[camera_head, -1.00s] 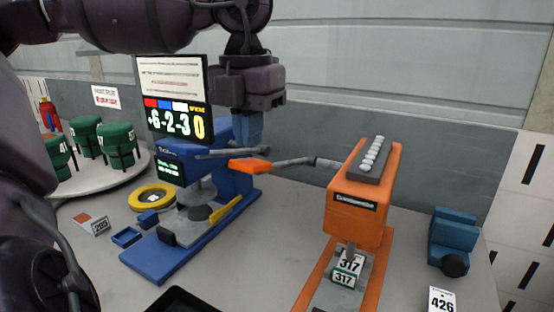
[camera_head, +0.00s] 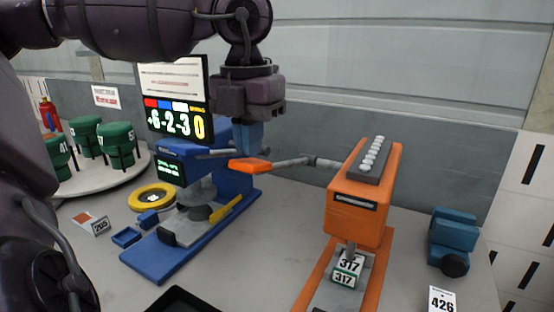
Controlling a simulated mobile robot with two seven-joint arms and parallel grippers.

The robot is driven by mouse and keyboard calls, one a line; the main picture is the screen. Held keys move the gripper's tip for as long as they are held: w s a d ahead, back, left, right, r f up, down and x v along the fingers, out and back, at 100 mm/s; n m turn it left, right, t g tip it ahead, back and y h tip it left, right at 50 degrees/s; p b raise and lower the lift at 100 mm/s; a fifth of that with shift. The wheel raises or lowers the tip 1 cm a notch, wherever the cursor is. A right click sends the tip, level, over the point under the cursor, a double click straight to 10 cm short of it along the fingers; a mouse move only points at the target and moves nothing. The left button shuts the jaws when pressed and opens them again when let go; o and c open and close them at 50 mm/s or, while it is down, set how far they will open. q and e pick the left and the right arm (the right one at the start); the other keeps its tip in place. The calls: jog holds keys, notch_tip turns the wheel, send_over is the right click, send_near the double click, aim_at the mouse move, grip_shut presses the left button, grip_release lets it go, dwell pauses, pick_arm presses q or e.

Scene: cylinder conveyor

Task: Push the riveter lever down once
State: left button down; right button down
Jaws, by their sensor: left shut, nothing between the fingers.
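The orange riveter (camera_head: 357,215) stands right of centre, with a row of silver rivets (camera_head: 374,157) on its top. Its grey lever (camera_head: 295,162) reaches out to the left and ends in an orange handle (camera_head: 250,165). The lever looks roughly level. My left gripper (camera_head: 249,147) is shut and empty, pointing down, with its blue fingertips just above the orange handle in the picture. I cannot tell whether they touch it. A card marked 317 (camera_head: 349,265) is at the riveter's base. My right gripper is not in view.
A blue machine (camera_head: 165,255) stands to the left, partly behind my gripper, with a screen (camera_head: 175,105) above it. A yellow ring (camera_head: 152,197), a round tray (camera_head: 100,178) with green pieces, and a teal block (camera_head: 452,240) are nearby. Table between the machines is clear.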

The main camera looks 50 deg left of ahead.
aim_at(250, 161)
pick_arm(q)
jog(key=shift+f, duration=3.15)
jog(key=shift+f+b, duration=0.5)
jog(key=shift+f, duration=2.2)
jog(key=shift+r+p, duration=0.5)
jog(key=shift+r, duration=7.5)
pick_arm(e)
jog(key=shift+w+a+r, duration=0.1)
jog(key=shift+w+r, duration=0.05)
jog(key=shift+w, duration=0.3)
